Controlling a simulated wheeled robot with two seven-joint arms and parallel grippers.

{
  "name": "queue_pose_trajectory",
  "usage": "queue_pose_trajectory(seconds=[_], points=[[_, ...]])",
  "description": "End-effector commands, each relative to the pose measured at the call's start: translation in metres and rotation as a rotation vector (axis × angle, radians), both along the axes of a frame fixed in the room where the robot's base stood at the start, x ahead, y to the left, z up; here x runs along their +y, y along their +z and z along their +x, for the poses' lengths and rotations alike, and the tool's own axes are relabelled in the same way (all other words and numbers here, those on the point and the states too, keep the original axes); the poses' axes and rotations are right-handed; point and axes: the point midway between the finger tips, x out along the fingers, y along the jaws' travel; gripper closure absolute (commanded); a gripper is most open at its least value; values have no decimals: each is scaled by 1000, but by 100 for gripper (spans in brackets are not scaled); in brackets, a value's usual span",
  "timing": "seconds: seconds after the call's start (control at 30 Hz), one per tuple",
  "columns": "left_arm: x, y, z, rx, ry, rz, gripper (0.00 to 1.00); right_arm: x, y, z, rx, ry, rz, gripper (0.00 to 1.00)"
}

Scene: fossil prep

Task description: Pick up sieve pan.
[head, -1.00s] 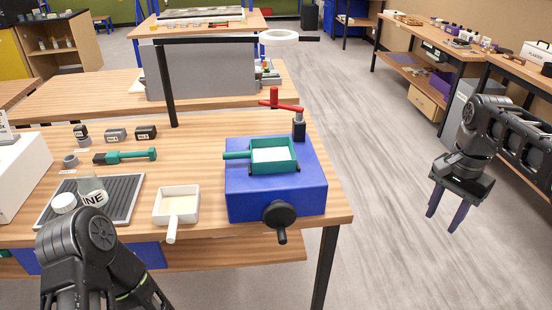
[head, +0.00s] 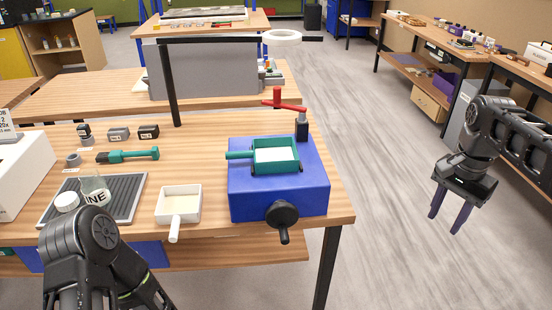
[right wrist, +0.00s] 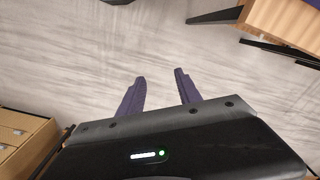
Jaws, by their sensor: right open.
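Two square pans with handles are in the head view. A cream-white pan (head: 179,203) lies on the wooden bench, its handle pointing to the front edge. A teal pan (head: 274,157) with a pale inside sits on a blue box-shaped machine (head: 278,195), its handle pointing left. I cannot tell for certain which one is the sieve pan. My right gripper (head: 450,218) is open and empty over the floor, well to the right of the bench. Its two purple fingers also show apart in the right wrist view (right wrist: 159,82). My left arm shows at lower left; its gripper is hidden.
The machine has a black knob (head: 282,215) in front and a red-handled lever (head: 280,100) behind. A ribbed dark tray (head: 125,198) with a jar, a teal tool (head: 128,155) and small blocks lie left on the bench. The floor between the bench and the right shelves is clear.

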Motion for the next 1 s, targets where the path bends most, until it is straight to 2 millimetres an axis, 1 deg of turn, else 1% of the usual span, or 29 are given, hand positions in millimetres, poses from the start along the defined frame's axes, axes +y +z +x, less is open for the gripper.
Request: queue_pose_trajectory(seconds=[0.07,0.13,0.17,0.23,0.27,0.37,0.4,0.47,0.5,0.57,0.6,0.67,0.7,0.77,0.8,0.83,0.9,1.0], points=[[0,0,0,0,0,0,64,2,-3,1,0,6,2,59],[0,0,0,0,0,0,64,7,-14,4,2,28,10,59],[0,0,0,0,0,0,64,11,-22,7,2,45,15,59],[0,0,0,0,0,0,64,25,-49,14,-2,100,33,59],[0,0,0,0,0,0,64,34,-65,18,-4,131,44,59],[0,0,0,0,0,0,64,73,-133,25,-21,260,98,59],[0,0,0,0,0,0,64,93,-165,24,-29,317,127,59],[0,0,0,0,0,0,64,127,-215,15,-47,404,173,59],[0,0,0,0,0,0,64,151,-248,4,-63,460,205,59],[0,0,0,0,0,0,64,186,-294,-20,-85,535,250,59],[0,0,0,0,0,0,64,208,-321,-40,-101,580,275,59],[0,0,0,0,0,0,64,236,-354,-73,-125,637,305,59],[0,0,0,0,0,0,64,252,-371,-97,-139,668,319,59],[0,0,0,0,0,0,64,270,-390,-130,-157,709,332,59],[0,0,0,0,0,0,64,279,-398,-149,-167,732,335,59],[0,0,0,0,0,0,64,284,-403,-162,-172,747,335,59],[0,0,0,0,0,0,64,292,-409,-186,-185,775,333,59],[0,0,0,0,0,0,64,296,-413,-205,-196,798,326,59]])
